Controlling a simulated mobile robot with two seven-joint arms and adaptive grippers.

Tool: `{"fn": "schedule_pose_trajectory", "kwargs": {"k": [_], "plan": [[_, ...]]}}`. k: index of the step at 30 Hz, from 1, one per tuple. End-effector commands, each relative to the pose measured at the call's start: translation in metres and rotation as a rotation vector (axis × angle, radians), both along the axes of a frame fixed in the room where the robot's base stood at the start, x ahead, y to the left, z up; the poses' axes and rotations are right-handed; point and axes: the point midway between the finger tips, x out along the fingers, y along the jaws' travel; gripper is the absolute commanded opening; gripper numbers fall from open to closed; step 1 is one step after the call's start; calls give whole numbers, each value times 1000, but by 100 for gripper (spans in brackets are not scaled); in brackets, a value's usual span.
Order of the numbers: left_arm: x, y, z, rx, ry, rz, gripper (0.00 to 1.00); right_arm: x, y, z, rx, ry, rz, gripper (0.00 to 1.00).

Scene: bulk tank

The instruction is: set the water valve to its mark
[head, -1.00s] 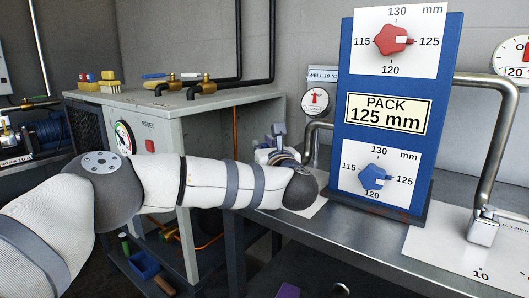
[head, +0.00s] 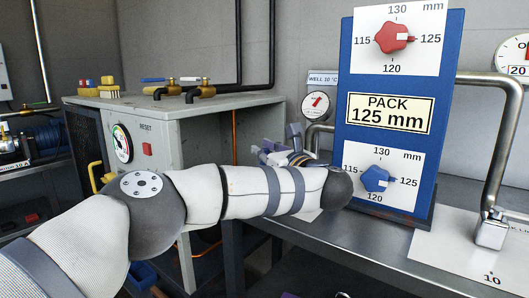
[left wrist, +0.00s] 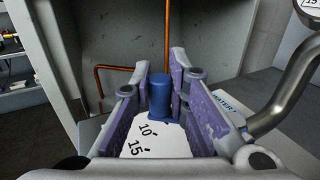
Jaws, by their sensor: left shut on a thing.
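My left gripper (head: 272,148) is at the bench beside the blue panel, partly hidden behind my forearm. In the left wrist view its purple-padded fingers (left wrist: 158,100) are shut on the blue handle (left wrist: 159,97) of the water valve. The handle stands upright between the fingertips. Below it lies the valve's white dial plate (left wrist: 150,145), with 10 and 15 readable and part of the word WATER at the right. The handle's pointing direction and the set mark cannot be made out. A small purple bit at the bottom edge of the head view may be my right gripper.
The blue panel (head: 344,120) with a red and a blue knob stands close to the right of my left wrist. A second white plate (head: 450,255) with a steel pipe lies further right. A grey cabinet (head: 225,110) stands behind my left arm.

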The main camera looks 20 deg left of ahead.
Motion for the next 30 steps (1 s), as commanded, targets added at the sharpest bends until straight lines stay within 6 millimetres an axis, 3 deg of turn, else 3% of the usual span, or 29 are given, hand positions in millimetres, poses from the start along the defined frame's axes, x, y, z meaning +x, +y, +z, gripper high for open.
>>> {"fn": "schedule_pose_trajectory", "kwargs": {"k": [1, 2, 3, 5, 16, 24, 30], "plan": [[0, 1, 2, 1, -3, 2, 0, 0, 0, 0, 0, 0, 0, 40], [0, 1, 2, 1, -3, 2, 17, 0, 0, 0, 0, 0, 0, 40], [0, 1, 2, 1, -3, 2, 26, 0, 0, 0, 0, 0, 0, 40], [0, 1, 1, 1, -3, 2, 36, 0, 0, 0, 0, 0, 0, 40], [-6, -8, 1, 1, -1, -3, 36, 0, 0, 0, 0, 0, 0, 40], [-56, -58, 1, 1, -1, -4, 36, 0, 0, 0, 0, 0, 0, 40], [-80, -81, 1, 1, -2, -1, 36, 0, 0, 0, 0, 0, 0, 40]]}}
